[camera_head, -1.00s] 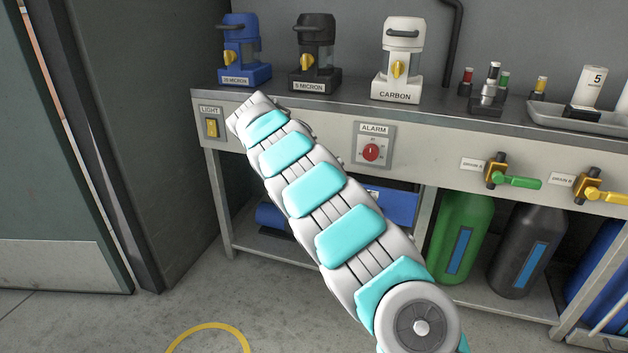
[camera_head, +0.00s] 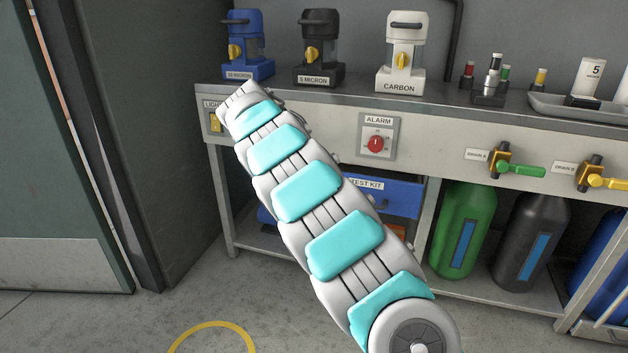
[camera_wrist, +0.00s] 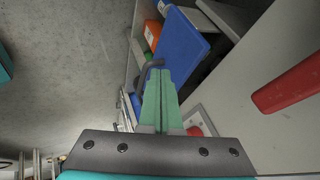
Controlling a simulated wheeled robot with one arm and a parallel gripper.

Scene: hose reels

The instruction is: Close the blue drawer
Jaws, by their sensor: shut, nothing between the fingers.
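The blue drawer (camera_head: 408,193), labelled TEST KIT, sits under the bench, partly hidden behind my arm in the head view. How far the drawer stands out is hard to tell. My gripper (camera_wrist: 161,74) shows in the wrist view with its green fingers together and empty. The fingertips are close to the handle and the lower end of the blue front; contact cannot be told. My arm hides the gripper in the head view.
The alarm switch (camera_head: 376,142) and light switch (camera_head: 215,122) are on the bench's front panel. Green (camera_head: 463,230) and dark (camera_head: 527,240) cylinders stand below, right of the drawer. Filter units stand on the benchtop. The floor in front is clear.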

